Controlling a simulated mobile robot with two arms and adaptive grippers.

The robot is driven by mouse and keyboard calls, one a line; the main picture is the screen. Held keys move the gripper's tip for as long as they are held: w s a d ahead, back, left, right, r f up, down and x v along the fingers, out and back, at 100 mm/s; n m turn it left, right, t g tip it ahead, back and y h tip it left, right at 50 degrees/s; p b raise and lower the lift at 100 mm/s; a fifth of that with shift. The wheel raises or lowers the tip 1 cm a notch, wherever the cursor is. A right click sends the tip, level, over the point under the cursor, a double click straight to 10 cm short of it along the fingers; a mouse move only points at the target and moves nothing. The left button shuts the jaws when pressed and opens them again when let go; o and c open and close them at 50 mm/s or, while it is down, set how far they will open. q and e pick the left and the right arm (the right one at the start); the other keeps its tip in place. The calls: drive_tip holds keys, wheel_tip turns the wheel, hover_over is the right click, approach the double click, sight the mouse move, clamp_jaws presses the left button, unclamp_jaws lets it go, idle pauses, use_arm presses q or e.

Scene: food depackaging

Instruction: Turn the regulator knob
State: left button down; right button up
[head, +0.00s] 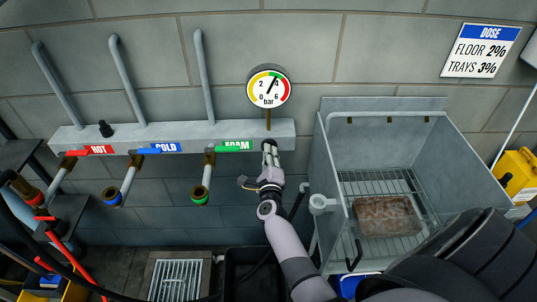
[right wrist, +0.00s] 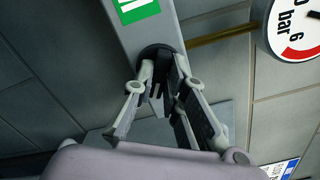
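The regulator knob (right wrist: 157,49) is dark and sits on the right end of the grey manifold bar in the right wrist view. Only its rim and some dark parts between the fingers show. My right gripper (head: 269,146) reaches up to the bar's right end, below the gauge, and hides the knob in the head view. In the right wrist view its fingers (right wrist: 165,68) are drawn in around the knob, one on each side. The pressure gauge (head: 268,87) has its needle up and right of centre; part of it also shows in the right wrist view (right wrist: 296,28). My left gripper is not in view.
Red HOT (head: 95,150), blue COLD (head: 160,148) and green FOAM (head: 233,146) valves line the bar to the left. A steel sink (head: 440,148) with a rack and a brownish block (head: 387,216) stands right of my arm. A dose sign (head: 482,50) hangs above.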

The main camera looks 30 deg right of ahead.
drive_tip(key=o, duration=0.5)
drive_tip(key=shift+c, duration=0.2)
